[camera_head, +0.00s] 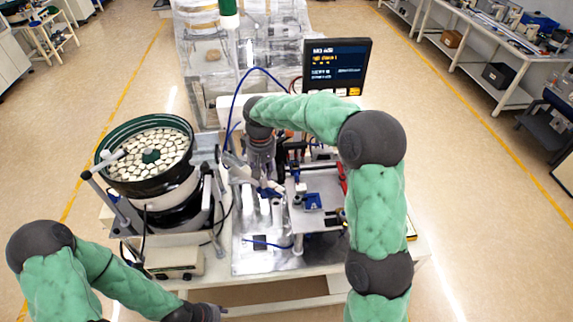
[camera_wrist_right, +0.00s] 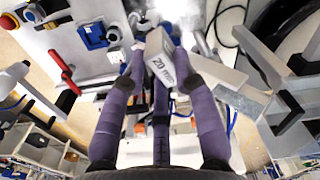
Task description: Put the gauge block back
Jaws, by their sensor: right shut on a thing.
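The gauge block is a pale rectangular block (camera_wrist_right: 158,62) marked "20 mm" in the right wrist view. It sits between the purple fingers of my right gripper (camera_wrist_right: 162,75), which is shut on it. In the head view my right gripper (camera_head: 266,178) points down over the machine plate, right of the bowl feeder; the block is too small and covered to make out there. Of my left arm, a dark end (camera_head: 196,312) shows at the bottom edge; its fingers cannot be made out. I cannot tell which spot is the block's own place.
The bowl feeder (camera_head: 113,178), full of pale parts, stands left of the metal plate (camera_head: 262,262). A fixture with a blue part (camera_head: 312,201) is to the right. A monitor (camera_head: 337,66) stands behind. A blue cable arches near my right wrist.

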